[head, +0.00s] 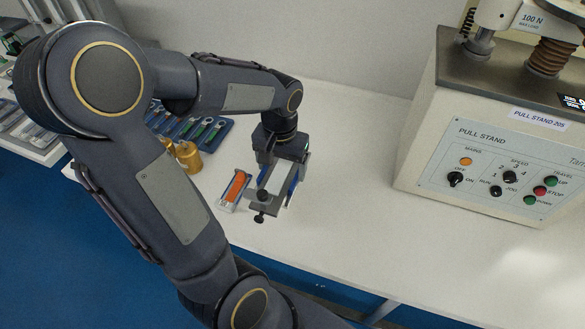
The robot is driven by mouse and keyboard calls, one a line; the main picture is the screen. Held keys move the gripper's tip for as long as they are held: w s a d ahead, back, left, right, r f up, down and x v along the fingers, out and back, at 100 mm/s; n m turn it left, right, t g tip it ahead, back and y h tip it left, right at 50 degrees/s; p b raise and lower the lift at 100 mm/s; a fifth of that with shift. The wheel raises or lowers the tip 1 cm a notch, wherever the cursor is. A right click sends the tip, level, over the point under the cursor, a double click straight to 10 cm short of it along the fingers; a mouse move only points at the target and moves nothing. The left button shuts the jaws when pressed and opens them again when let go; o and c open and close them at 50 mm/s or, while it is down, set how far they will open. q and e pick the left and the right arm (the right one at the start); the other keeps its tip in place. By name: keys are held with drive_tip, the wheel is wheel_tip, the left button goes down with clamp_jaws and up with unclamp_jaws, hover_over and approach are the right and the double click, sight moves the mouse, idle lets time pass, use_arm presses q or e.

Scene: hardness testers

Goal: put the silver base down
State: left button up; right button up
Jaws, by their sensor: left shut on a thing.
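The silver base (266,208) is a small grey metal frame with dark knobs at its near end. It shows over the white bench, left of the pull stand. My left gripper (279,168) points down and is shut on it. The gripper's body hides the far part of the base. I cannot tell whether the base touches the bench top. My right gripper is not in view.
A small tray with an orange piece (236,187) lies just left of the base. Brass-coloured cylinders (188,157) and a blue tray of tools (207,132) are farther left. The pull stand (490,150) fills the right. The white bench (350,170) between is clear.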

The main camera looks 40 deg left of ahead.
sight(291, 164)
use_arm(q)
drive_tip(key=w+f, duration=0.2)
drive_tip(key=w+a+f, duration=0.1)
drive_tip(key=w+f, duration=0.1)
drive_tip(key=w+a+f, duration=0.1)
drive_tip(key=w+f, duration=0.1)
drive_tip(key=shift+w+a+f, duration=0.15)
drive_tip(key=shift+f, duration=1.7)
drive_tip(key=shift+f, duration=0.1)
drive_tip(key=o, duration=1.3)
drive_tip(key=shift+c, duration=0.2)
